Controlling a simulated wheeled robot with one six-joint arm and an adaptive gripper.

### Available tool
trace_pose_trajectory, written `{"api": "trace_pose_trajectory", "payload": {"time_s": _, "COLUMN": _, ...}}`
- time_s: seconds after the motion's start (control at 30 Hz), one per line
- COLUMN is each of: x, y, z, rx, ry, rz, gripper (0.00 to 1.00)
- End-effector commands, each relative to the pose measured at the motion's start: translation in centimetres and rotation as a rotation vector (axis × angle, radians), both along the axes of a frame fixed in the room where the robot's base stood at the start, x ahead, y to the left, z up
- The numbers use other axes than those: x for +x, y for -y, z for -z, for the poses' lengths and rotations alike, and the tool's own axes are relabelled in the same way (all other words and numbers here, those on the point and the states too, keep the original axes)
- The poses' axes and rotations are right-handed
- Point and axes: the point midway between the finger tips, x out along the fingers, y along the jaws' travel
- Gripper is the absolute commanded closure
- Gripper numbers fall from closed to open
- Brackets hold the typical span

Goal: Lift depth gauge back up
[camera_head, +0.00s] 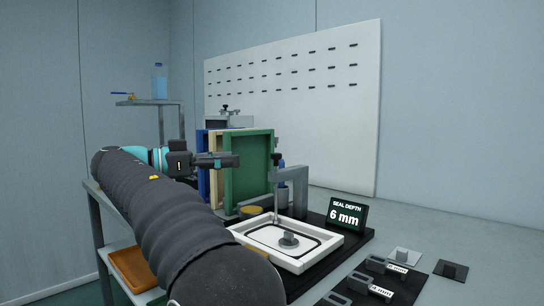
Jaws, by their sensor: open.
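The depth gauge (276,190) is a slim upright rod with a dark knob on top, carried by a grey bracket (292,174). Its lower end reaches down to the back rim of a white framed panel (313,262) with a black seal line and a grey knob in the middle; I cannot tell whether it touches. My gripper (236,160) points right, in front of the green panel, a little left of the gauge's knob and apart from it in the picture. It is open and I see nothing in it. My arm hides part of the bench's left side.
A display (346,214) reads "SEAL DEPTH 6 mm". Upright green (247,168), cream and blue panels stand behind my gripper. Labelled grey blocks (375,279) lie on a dark mat at the front right. An orange tray (130,268) sits low at left. The bench at right is mostly clear.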

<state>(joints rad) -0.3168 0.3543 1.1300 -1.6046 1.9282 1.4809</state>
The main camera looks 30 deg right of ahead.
Motion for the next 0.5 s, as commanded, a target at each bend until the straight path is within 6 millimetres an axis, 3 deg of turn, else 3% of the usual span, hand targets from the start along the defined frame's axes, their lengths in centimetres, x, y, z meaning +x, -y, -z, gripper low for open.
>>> {"api": "trace_pose_trajectory", "payload": {"time_s": 0.5, "x": -0.5, "y": 9.5, "z": 0.0, "rx": 0.001, "ry": -0.002, "rz": 0.005, "gripper": 0.48}}
